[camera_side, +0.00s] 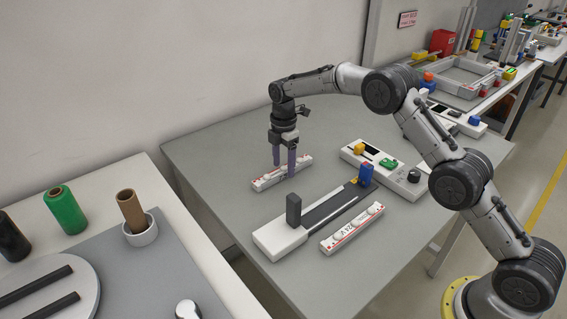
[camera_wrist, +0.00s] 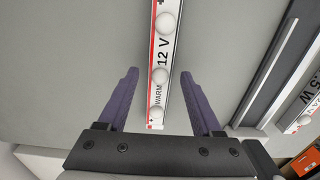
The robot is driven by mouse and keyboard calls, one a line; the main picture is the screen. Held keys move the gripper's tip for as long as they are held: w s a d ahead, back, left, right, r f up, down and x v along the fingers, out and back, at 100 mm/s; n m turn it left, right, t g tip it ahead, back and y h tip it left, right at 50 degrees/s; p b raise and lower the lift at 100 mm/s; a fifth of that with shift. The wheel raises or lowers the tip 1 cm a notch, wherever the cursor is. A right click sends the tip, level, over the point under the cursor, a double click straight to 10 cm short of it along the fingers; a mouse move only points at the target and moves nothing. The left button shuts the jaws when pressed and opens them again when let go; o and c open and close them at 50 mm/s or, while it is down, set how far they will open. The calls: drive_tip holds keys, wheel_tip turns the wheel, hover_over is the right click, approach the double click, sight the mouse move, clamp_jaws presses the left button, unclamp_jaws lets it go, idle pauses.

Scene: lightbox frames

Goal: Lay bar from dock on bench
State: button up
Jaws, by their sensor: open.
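A white light bar (camera_side: 262,183) with red markings and white domes lies on the grey bench (camera_side: 215,150). In the wrist view the bar (camera_wrist: 166,48) reads "12 V" and "WARM". My gripper (camera_side: 284,172) points down over this bar with purple fingers. In the wrist view my gripper (camera_wrist: 159,73) is open, one finger on each side of the bar, with gaps visible on both sides. A white dock-like fixture (camera_side: 282,240) with a dark rail, a dark upright block and a blue block stands nearer the camera; no bar shows on its rail.
A second similar bar (camera_side: 340,238) lies beside the fixture. A white control box (camera_side: 405,184) with yellow, green and black knobs stands at the right. A side table with spools (camera_side: 65,210) is at the left. The bench is bare left of the gripper.

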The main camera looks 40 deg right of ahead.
sight(283, 166)
wheel_tip(283, 166, up, 11)
drive_tip(key=s+r+m+t, duration=0.1)
drive_tip(key=s+r+m, duration=0.3)
drive_tip(key=s+r, duration=0.55)
drive_tip(key=s+d+r+m+t, duration=0.15)
drive_tip(key=s+r+m, duration=0.45)
drive_tip(key=s, duration=0.6)
drive_tip(key=s+f+m+t, duration=0.1)
drive_tip(key=s+f+m, duration=0.2)
drive_tip(key=s, duration=0.7)
drive_tip(key=s+f+m+t, duration=0.2)
drive_tip(key=s+f+m, duration=0.2)
drive_tip(key=s, duration=0.7)
drive_tip(key=shift+d+m, duration=0.15)
drive_tip(key=shift+m, duration=0.35)
